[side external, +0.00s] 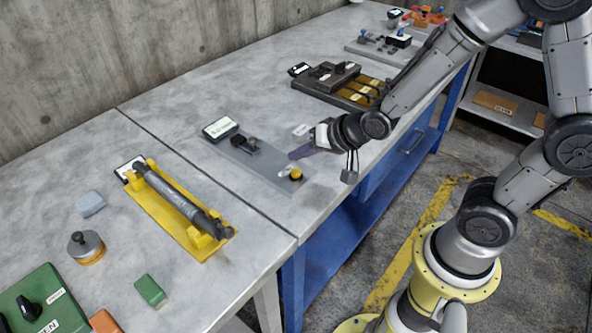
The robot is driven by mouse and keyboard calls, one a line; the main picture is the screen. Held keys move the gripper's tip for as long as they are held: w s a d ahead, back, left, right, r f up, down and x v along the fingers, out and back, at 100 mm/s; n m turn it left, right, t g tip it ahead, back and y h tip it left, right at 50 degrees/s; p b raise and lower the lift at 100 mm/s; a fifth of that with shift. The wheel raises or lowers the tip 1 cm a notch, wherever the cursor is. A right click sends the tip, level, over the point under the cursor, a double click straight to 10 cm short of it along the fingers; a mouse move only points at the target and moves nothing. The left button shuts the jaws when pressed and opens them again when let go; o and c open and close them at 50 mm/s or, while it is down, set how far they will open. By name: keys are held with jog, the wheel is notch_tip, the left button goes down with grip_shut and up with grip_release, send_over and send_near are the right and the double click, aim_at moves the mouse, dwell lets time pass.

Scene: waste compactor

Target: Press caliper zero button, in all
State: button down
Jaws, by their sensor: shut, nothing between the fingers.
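My gripper (293,155) is over the grey plate near the middle of the bench. Its purple-grey fingers are shut, empty, and point left and down. Below them on the plate (258,163) are a small yellow round knob (296,173) and a dark clamp-like part (247,143). A small display with a light screen (220,129) stands at the plate's far left end. I cannot tell for certain which part is the caliper or its zero button. Whether the fingertips touch anything is also unclear.
A yellow fixture holding a grey bar (180,205) lies to the left. A round weight (85,246), a green block (150,291) and a green box (40,302) are at lower left. A dark fixture (335,78) stands behind.

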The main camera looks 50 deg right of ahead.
jog(key=shift+r, duration=1.5)
jog(key=shift+w+d+r, duration=0.1)
jog(key=shift+r, duration=0.25)
notch_tip(320, 180, up, 6)
jog(key=t, duration=0.2)
send_over(300, 173)
jog(key=s+d+r+n+h, duration=0.1)
jog(key=s+d+r+n, duration=0.15)
jog(key=s+r, duration=0.45)
jog(key=s+f+n+g, duration=0.3)
jog(key=s+n+g, duration=0.2)
jog(key=s, duration=0.9)
jog(key=shift+d+f+g, duration=0.2)
jog(key=shift+f+g, duration=0.1)
